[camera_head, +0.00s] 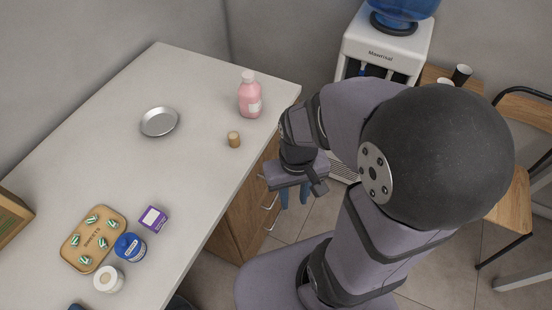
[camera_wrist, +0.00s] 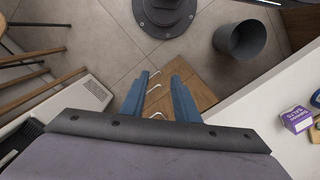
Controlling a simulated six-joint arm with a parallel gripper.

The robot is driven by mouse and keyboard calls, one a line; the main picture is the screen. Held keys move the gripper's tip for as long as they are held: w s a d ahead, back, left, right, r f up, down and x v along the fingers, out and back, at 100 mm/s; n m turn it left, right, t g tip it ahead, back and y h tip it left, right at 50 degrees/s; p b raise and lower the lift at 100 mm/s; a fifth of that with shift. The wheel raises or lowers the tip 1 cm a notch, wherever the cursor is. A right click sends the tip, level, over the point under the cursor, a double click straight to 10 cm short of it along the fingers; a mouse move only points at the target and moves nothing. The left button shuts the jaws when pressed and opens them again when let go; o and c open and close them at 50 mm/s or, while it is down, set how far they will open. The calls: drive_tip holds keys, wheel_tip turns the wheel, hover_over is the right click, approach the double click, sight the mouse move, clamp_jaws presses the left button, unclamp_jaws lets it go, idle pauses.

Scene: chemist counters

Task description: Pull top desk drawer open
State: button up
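The wooden drawer unit (camera_head: 238,220) stands under the white desk top, with several metal handles on its front. In the wrist view its wooden front (camera_wrist: 198,92) lies below the desk edge. The top drawer handle (camera_wrist: 158,115) shows between my fingers in that view; I cannot tell whether it is in reach or touched. My gripper (camera_wrist: 160,76) has two blue fingers, spread apart with nothing held. In the head view my gripper (camera_head: 293,196) points down just right of the drawer fronts, with the wrist covering part of them. The drawers look shut.
The white desk (camera_head: 190,190) carries a pink bottle (camera_head: 249,98), a metal dish (camera_head: 159,121), a cork (camera_head: 234,139) and a sweets tray (camera_head: 72,252). A water cooler (camera_head: 388,45) stands behind. A grey bin (camera_wrist: 240,39) stands on the floor.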

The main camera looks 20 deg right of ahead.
drive_tip(key=w+d+f+m+g+y+b, duration=0.1)
drive_tip(key=w+d+f+m+g+b, duration=0.25)
drive_tip(key=f, duration=0.75)
drive_tip(key=w+d+r+m+t, duration=0.1)
drive_tip(key=w+m+t, duration=0.1)
drive_tip(key=w, duration=0.7)
drive_tip(key=w+d+r+m+t, duration=0.1)
drive_tip(key=w+d+m+t, duration=0.1)
drive_tip(key=w, duration=0.8)
drive_tip(key=shift+r+m+t+y, duration=0.35)
drive_tip(key=shift+m+t, duration=0.1)
drive_tip(key=shift+t, duration=0.4)
drive_tip(key=shift+s+f, duration=0.1)
drive_tip(key=shift+p+x, duration=0.55)
drive_tip(key=shift+x, duration=3)
clamp_jaws()
